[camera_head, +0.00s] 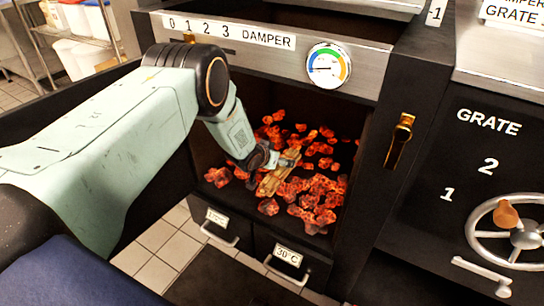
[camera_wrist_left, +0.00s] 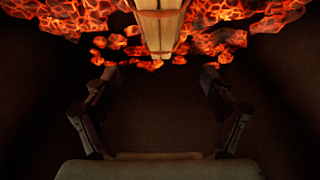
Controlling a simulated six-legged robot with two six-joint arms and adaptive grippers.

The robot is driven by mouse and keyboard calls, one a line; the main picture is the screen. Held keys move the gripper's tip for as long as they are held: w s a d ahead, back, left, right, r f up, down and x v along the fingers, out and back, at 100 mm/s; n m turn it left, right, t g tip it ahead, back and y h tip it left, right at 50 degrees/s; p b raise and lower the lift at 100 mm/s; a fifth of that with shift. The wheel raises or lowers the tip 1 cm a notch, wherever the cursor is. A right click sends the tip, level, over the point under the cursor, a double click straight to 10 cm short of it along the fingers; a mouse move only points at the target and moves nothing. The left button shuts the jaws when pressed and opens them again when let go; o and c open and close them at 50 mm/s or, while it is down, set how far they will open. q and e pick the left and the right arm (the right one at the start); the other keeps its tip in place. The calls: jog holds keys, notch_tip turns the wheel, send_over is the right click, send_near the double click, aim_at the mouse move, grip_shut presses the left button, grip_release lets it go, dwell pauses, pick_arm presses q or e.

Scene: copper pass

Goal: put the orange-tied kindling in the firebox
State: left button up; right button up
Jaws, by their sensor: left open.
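The kindling is a tan bundle of sticks (camera_head: 270,184) lying on the glowing coals inside the firebox (camera_head: 207,150). In the left wrist view the bundle (camera_wrist_left: 160,35) is at the top centre, with an orange-brown band across it; its near end is beyond my fingertips. My left gripper (camera_head: 275,160) is inside the firebox, just above and beside the bundle. In the left wrist view its fingers (camera_wrist_left: 160,78) are spread wide with nothing between them. My right gripper is not in view.
Red-hot coals (camera_head: 315,195) cover the firebox floor around the bundle. A damper panel with a gauge (camera_head: 328,66) runs above the opening. A brass latch (camera_head: 399,140) and a grate wheel (camera_head: 510,232) are to the right. Two drawers (camera_head: 287,262) sit below.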

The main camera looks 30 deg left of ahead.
pick_arm(q)
jog(key=v, duration=1.1)
jog(key=shift+s+r, duration=0.25)
jog(key=shift+r, duration=0.05)
jog(key=x, duration=1.2)
jog(key=shift+s, duration=0.15)
jog(key=shift+a+r, duration=0.1)
dwell(0.3)
